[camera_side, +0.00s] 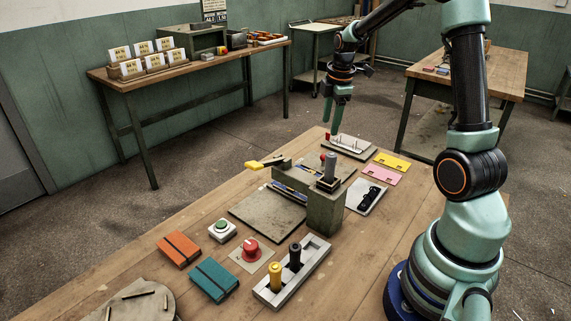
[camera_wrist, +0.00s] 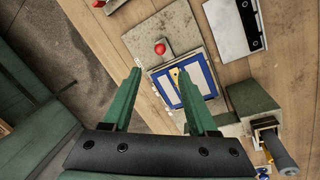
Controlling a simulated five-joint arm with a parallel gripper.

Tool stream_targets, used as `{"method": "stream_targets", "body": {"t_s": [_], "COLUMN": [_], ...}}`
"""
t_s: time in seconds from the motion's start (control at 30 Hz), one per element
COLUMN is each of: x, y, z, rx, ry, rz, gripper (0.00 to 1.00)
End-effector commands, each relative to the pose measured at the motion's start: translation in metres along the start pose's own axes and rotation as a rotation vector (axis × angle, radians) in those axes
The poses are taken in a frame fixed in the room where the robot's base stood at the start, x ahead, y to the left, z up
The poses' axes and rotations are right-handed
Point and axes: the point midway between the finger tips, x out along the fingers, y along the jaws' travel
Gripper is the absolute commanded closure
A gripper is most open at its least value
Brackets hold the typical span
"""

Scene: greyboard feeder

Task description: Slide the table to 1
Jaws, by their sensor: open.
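My gripper (camera_side: 333,128) points down near the far end of the workbench. It is open and empty, with its two green fingers apart in the wrist view (camera_wrist: 158,70). A round red knob (camera_wrist: 160,48) on a grey slab (camera_wrist: 182,26) lies just beyond the gap between the fingertips. In the side view a small red piece (camera_side: 327,136) shows by the fingertips, beside a grey plate with pale upright parts (camera_side: 350,145). I cannot read any position number.
A grey block (camera_side: 325,208) with a grey-handled lever (camera_side: 330,166) stands mid-bench. A white plate with a black part (camera_side: 366,198) and pink (camera_side: 382,175) and yellow (camera_side: 393,160) cards lie right of it. Nearer are a red button (camera_side: 251,249) and two levers.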

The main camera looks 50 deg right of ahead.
Motion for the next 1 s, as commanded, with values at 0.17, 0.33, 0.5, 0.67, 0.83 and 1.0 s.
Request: {"method": "stream_targets", "body": {"t_s": [0.17, 0.33, 0.5, 0.67, 0.83, 1.0], "x": [0.016, 0.047, 0.080, 0.103, 0.117, 0.120], "y": [-0.001, -0.002, -0.001, -0.001, 0.000, 0.000], "z": [0.000, 0.000, 0.001, 0.001, 0.001, 0.001], "rx": [-0.017, -0.015, -0.014, -0.014, -0.014, -0.013], "ry": [0.000, 0.000, 0.000, 0.000, 0.000, 0.000], "rz": [-0.004, -0.006, -0.005, -0.002, -0.001, 0.000], "gripper": [0.41, 0.41, 0.41, 0.41, 0.41, 0.41]}}
